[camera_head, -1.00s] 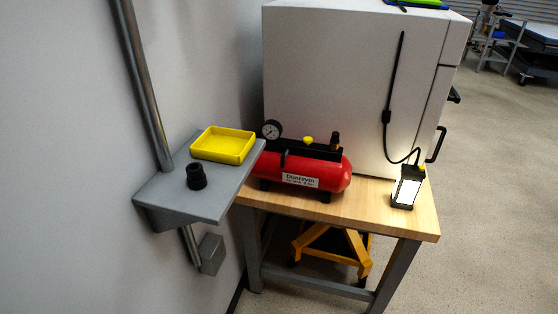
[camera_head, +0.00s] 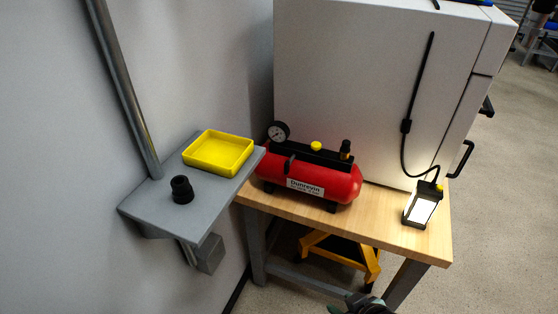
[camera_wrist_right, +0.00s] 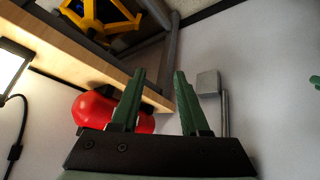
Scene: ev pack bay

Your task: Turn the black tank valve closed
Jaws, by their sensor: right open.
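The red tank (camera_head: 320,184) lies on the wooden bench, with a gauge (camera_head: 278,132) at its left end. A black upright knob (camera_head: 346,148) stands at its right end, and a small black lever (camera_head: 290,162) shows at its front left. I cannot tell which is the valve, or its setting. My right gripper (camera_head: 362,304) is at the bottom edge, in front of the bench and apart from the tank. In the right wrist view its green fingers (camera_wrist_right: 160,76) are open and empty, with the red tank (camera_wrist_right: 95,108) beyond. A green piece (camera_wrist_right: 315,82) at the edge may be my left gripper.
A grey wall shelf (camera_head: 215,195) left of the tank holds a yellow tray (camera_head: 218,153) and a black fitting (camera_head: 181,189). A lit lamp (camera_head: 422,204) stands at the bench's right end. A white cabinet (camera_head: 350,80) rises behind. A yellow stand (camera_head: 345,254) is below.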

